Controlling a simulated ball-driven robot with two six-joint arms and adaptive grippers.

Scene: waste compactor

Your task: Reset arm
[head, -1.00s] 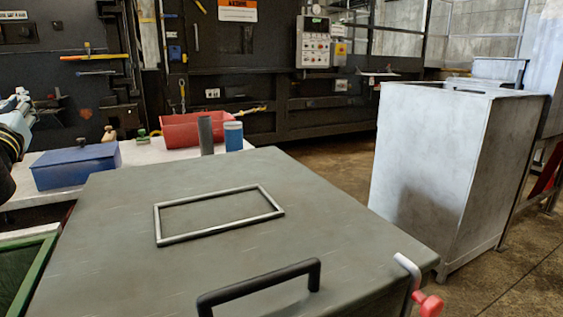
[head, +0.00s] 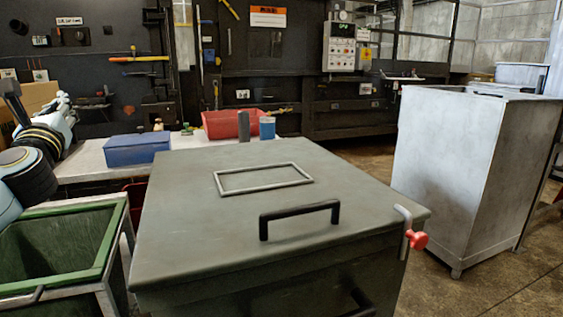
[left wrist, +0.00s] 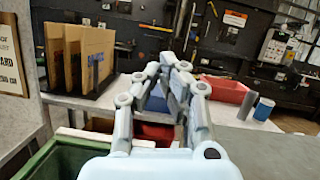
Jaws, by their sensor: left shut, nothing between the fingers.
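My left arm comes in at the left edge of the head view, with its gripper (head: 62,100) pointing away toward the back bench. In the left wrist view the left gripper (left wrist: 170,62) is shut, its fingertips together with nothing between them. It is in the air, with the blue box (head: 137,150) on the bench beyond it; the fingers partly hide that box in the wrist view. My right gripper is in neither view.
A grey lidded bin (head: 190,210) with a black handle (head: 300,212) fills the middle. A green open bin (head: 60,250) stands at left, a tall metal bin (head: 470,170) at right. A red tray (head: 222,124) is on the bench. Floor shows between the grey and metal bins.

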